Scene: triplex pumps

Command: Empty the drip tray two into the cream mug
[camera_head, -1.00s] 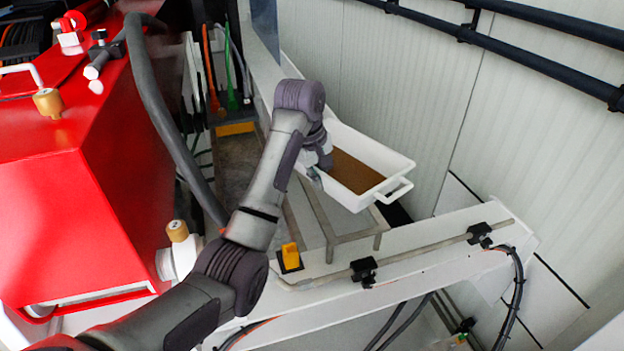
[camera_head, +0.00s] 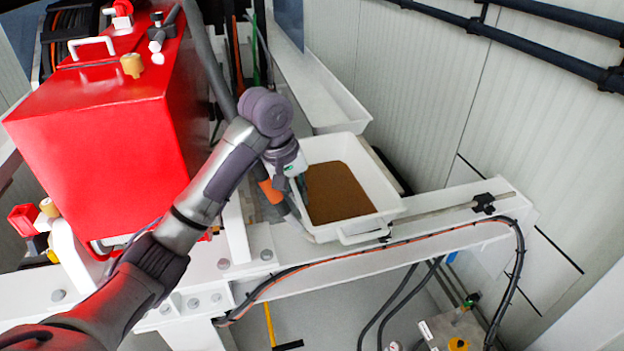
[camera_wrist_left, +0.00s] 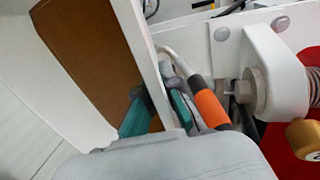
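A white drip tray (camera_head: 378,220) with brown liquid (camera_head: 335,190) stands out in the middle of the head view, its near end handle at the white beam. My left gripper (camera_head: 298,185) is at the tray's left wall. In the left wrist view its teal-padded fingers (camera_wrist_left: 158,112) straddle the tray wall, one inside by the brown liquid (camera_wrist_left: 95,55) and one outside, closed on the wall. The tray looks roughly level. No cream mug is seen in these frames. My right gripper is not in view.
A red pump housing (camera_head: 105,130) stands left of my arm. A white beam (camera_head: 440,212) with a cable crosses in front. Another white trough (camera_head: 335,110) lies behind the tray. An orange-sleeved part (camera_wrist_left: 211,108) is close beside the outer finger. A panelled wall bounds the right.

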